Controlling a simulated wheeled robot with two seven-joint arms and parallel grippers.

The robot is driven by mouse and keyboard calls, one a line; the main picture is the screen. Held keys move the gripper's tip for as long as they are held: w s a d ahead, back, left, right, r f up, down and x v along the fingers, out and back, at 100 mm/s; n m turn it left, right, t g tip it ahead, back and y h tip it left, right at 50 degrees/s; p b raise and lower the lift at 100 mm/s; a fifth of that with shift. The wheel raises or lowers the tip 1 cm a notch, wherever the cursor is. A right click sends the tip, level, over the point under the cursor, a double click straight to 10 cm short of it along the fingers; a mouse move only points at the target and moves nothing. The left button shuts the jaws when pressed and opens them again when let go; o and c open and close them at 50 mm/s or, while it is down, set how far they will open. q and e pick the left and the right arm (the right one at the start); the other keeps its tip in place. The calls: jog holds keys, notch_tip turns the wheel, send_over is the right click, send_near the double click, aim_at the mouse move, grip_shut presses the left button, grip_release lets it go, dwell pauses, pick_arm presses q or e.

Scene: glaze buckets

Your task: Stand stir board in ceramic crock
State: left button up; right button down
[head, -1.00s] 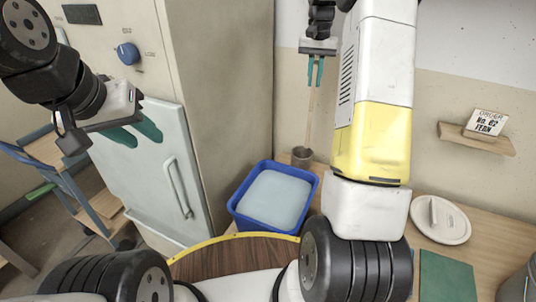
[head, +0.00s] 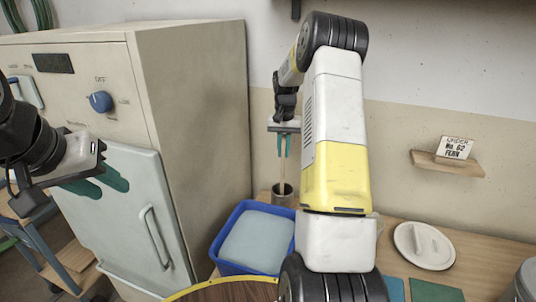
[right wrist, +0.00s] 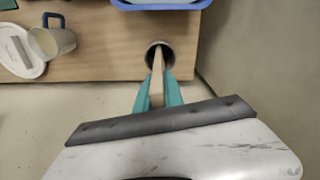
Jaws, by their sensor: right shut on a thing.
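The stir board (head: 281,147) is a thin pale wooden stick, roughly upright in the head view. My right gripper (head: 283,147) has teal fingers shut on it. The ceramic crock (head: 283,198) is a small grey-brown pot at the back of the bench, directly below. In the right wrist view the board (right wrist: 157,75) runs from between the fingers (right wrist: 157,92) to the crock's dark mouth (right wrist: 166,50). Its lower end appears inside the rim; its depth is hidden. My left gripper (head: 103,185) is open and empty before the pale cabinet door, far from the crock.
A blue tub (head: 218,248) of pale glaze stands beside the crock. A white lid (head: 424,245) lies right on the wooden bench (head: 388,232). A mug (right wrist: 55,40) shows in the right wrist view. A wall shelf (head: 447,163) holds an order card (head: 456,147). The tall cabinet (head: 200,110) stands left.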

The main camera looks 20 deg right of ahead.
aim_at(283, 159)
jog(key=shift+f, duration=1.95)
jog(key=c, duration=1.5)
grip_release()
jog(key=shift+f, duration=0.15)
jog(key=shift+o, duration=0.2)
